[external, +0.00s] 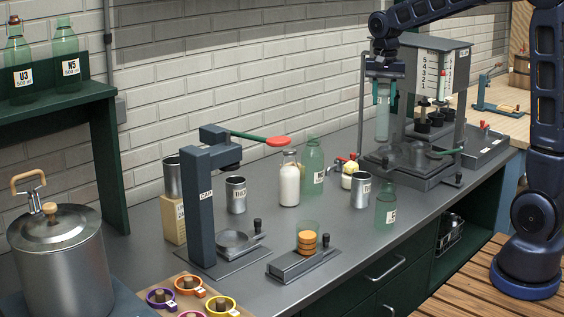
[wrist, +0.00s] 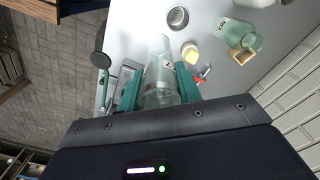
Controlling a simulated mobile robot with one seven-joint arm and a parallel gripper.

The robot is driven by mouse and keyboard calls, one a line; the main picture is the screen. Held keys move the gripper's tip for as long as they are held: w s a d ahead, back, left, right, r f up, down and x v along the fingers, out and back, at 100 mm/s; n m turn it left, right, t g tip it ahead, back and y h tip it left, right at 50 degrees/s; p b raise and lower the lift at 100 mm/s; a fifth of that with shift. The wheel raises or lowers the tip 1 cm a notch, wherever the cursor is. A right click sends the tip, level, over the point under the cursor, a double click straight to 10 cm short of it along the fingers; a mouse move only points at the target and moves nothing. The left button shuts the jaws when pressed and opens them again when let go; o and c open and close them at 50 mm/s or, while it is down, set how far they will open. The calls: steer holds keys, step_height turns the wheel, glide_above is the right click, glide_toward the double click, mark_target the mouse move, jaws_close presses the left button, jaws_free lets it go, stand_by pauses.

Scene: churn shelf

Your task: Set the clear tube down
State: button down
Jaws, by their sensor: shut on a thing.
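The clear tube (external: 382,118) is a tall, see-through cylinder. It hangs upright under my gripper (external: 384,90) in the external view, in front of the grey stand with the numbered scale (external: 440,72). The teal fingers are shut on its upper part. In the wrist view the clear tube (wrist: 160,78) lies between the two teal fingers of my gripper (wrist: 159,90). Its lower end appears above the grey bench, apart from it. The exact gap under it is hard to judge.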

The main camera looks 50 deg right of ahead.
steer(key=w+a+n, duration=0.2)
steer(key=w+n, duration=0.4)
steer(key=w, duration=0.2)
steer(key=w+a+n, duration=0.2)
steer(key=w+n, duration=0.3)
steer(key=w, duration=0.3)
steer(key=w+a+r+m, duration=0.25)
steer(key=w+a, duration=0.25)
steer(key=a, duration=0.9)
steer(key=w+a+r+m, duration=0.1)
steer(key=w+a+m, duration=0.35)
steer(key=a, duration=1.05)
steer(key=s+a+f+m, duration=0.1)
steer(key=s+a+m, duration=0.15)
steer(key=a, duration=0.85)
steer(key=s+a+f+m, duration=0.1)
steer(key=s+a+m, duration=0.15)
steer(key=a, duration=0.85)
steer(key=s+a+f+m, duration=0.15)
steer(key=s+a, duration=0.25)
steer(key=a, duration=0.8)
step_height(320, 180, down, 20)
steer(key=shift+w+r, duration=0.2)
steer(key=shift+r, duration=0.05)
steer(key=shift+d+f+m, duration=0.1)
steer(key=shift+m, duration=0.15)
steer(key=c, duration=1)
jaws_free()
